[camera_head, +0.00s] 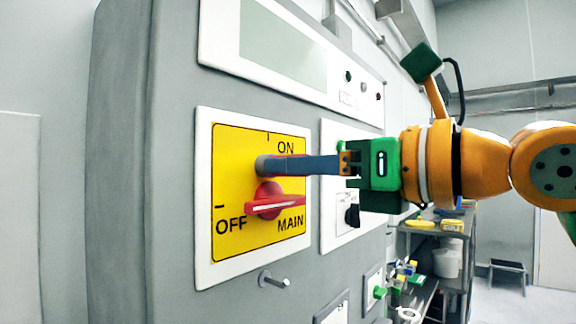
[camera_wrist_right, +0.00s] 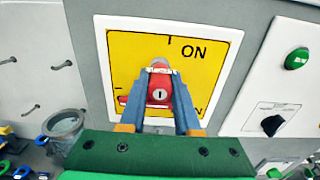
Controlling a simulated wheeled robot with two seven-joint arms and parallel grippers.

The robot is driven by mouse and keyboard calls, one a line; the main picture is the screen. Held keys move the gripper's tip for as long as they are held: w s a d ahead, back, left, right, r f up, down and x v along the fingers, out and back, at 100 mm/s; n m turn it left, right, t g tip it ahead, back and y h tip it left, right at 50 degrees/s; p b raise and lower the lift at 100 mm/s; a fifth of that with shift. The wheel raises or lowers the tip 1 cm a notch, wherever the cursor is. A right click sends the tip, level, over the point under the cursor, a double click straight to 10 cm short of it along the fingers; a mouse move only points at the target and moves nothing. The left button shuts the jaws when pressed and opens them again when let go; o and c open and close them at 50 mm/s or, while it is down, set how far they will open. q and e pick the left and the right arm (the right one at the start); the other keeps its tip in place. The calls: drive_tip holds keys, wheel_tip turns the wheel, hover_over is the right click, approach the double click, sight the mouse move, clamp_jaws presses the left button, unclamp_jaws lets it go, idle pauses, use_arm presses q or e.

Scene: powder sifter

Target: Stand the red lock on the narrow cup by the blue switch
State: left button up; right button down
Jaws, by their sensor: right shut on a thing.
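My right gripper (camera_head: 265,165) is shut at the yellow switch panel, just above the red rotary handle (camera_head: 275,203). In the right wrist view, its two blue-grey fingers (camera_wrist_right: 160,82) hold the red lock (camera_wrist_right: 159,92), whose dark keyhole faces the camera. The lock is in front of the yellow panel; I cannot tell whether it touches it. The fingers hide most of the lock in the head view. A grey see-through cup-like vessel (camera_wrist_right: 64,128) shows at the left of the wrist view; I cannot tell if it is the narrow cup. I cannot make out the blue switch. My left gripper is out of view.
The grey cabinet (camera_head: 135,150) fills the left of the head view. A metal peg (camera_head: 273,281) sticks out below the yellow panel (camera_head: 232,150). A black knob (camera_head: 352,215) and a green button (camera_head: 379,292) stand to the right. Behind is a cluttered shelf (camera_head: 440,232).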

drive_tip(key=shift+d+f+b, duration=0.1)
drive_tip(key=shift+f+b, duration=0.05)
drive_tip(key=shift+b, duration=0.15)
idle(0.5)
drive_tip(key=v, duration=0.3)
drive_tip(key=shift+b, duration=0.3)
drive_tip(key=shift+s+d, duration=0.1)
drive_tip(key=shift+b+v, duration=0.3)
drive_tip(key=shift+v, duration=0.9)
